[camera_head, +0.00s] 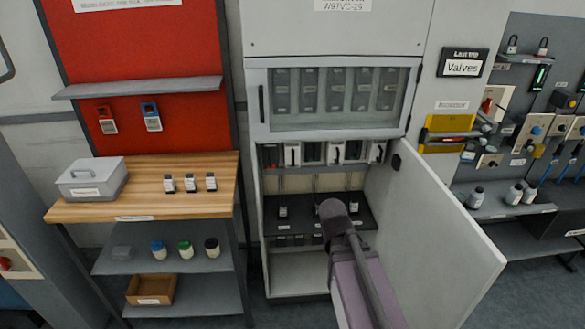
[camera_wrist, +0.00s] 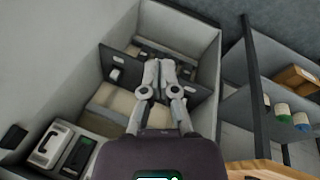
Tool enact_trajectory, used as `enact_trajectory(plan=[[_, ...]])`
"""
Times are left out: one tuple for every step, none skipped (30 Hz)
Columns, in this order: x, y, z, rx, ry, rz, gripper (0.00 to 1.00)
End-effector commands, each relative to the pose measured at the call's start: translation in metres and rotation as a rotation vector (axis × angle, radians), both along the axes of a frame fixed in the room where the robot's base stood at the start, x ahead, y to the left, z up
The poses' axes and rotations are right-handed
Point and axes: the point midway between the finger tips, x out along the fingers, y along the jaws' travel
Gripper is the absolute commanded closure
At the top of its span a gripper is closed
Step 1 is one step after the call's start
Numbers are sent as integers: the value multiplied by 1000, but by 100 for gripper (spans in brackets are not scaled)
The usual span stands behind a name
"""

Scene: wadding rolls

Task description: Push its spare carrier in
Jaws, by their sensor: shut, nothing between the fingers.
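The cabinet (camera_head: 255,190) stands open, and a row of carriers (camera_head: 292,155) sits in its upper bay. On the dark shelf (camera_head: 355,214) below, a small dark and white carrier (camera_head: 283,210) stands left of my arm. A small pale piece also shows on the dark shelf in the wrist view (camera_wrist: 115,75). I cannot tell which carrier is the spare. My gripper (camera_wrist: 160,65) is shut and empty, its fingertips inside the cabinet over the dark shelf's edge. In the head view my arm hides the fingers. I cannot tell whether they touch anything.
The cabinet door (camera_head: 440,220) is swung open to the right, close to my arm. More dark pieces (camera_head: 298,240) sit in a row under the dark shelf. A wooden-topped bench (camera_head: 100,208) with shelves stands at left. A tool board (camera_head: 530,120) is at right.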

Motion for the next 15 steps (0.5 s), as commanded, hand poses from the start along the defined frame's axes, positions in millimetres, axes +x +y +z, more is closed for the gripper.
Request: enact_trajectory(plan=[[10, -2, -4, -52, -21, 60, 100], [15, -3, -4, -87, -33, 98, 100], [23, -5, -3, -136, -48, 152, 100], [29, -6, -2, -173, -59, 193, 100], [34, -7, -1, -211, -69, 233, 100], [41, -8, 1, -261, -82, 285, 100], [47, -8, 2, -299, -89, 326, 100], [52, -8, 4, -339, -98, 366, 100], [60, -8, 6, -392, -107, 420, 100], [65, -8, 8, -432, -112, 460, 100], [70, -7, 10, -472, -117, 501, 100], [77, -6, 13, -528, -122, 554, 100], [83, -5, 15, -570, -126, 594, 100], [88, -3, 18, -611, -128, 634, 100], [95, 0, 21, -669, -130, 688, 100]])
